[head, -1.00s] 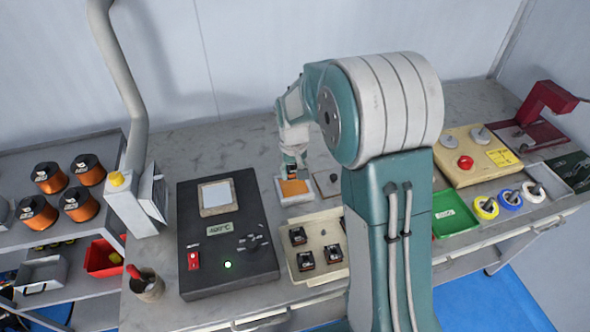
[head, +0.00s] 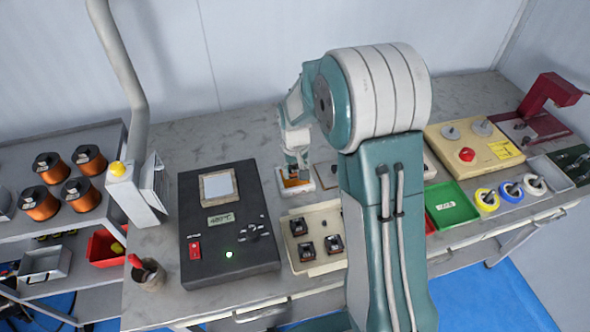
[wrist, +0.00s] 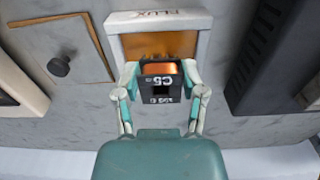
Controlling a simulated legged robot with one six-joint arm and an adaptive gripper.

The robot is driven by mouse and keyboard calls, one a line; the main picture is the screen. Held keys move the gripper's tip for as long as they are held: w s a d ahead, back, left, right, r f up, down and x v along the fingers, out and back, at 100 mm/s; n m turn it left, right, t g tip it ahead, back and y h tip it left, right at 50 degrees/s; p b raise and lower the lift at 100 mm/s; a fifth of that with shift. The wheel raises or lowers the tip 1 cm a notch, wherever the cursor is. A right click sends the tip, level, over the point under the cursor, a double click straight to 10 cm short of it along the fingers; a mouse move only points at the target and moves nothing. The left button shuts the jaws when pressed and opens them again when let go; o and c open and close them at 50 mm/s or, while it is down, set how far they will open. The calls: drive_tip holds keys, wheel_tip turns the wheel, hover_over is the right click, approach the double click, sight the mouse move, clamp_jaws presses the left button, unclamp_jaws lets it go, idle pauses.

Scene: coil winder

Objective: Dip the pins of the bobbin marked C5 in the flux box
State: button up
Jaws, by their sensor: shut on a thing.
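My gripper (wrist: 161,92) is shut on the bobbin marked C5 (wrist: 160,88), a black former with copper winding; its label shows upside down in the wrist view. The flux box (wrist: 200,45) is a white tray marked FLUX with an amber floor. In the wrist view the bobbin overlaps the near part of the box's opening. In the head view my gripper (head: 296,172) is over the flux box (head: 314,188).
A beige tray (head: 292,262) with several bobbins lies in front. A lid with a knob (wrist: 58,66) lies beside the box. A green tray (head: 452,207) is to the right.

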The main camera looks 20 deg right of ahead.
drive_tip(key=shift+f, duration=0.75)
drive_tip(key=shift+r, duration=0.1)
idle(1.1)
drive_tip(key=shift+r, duration=2.7)
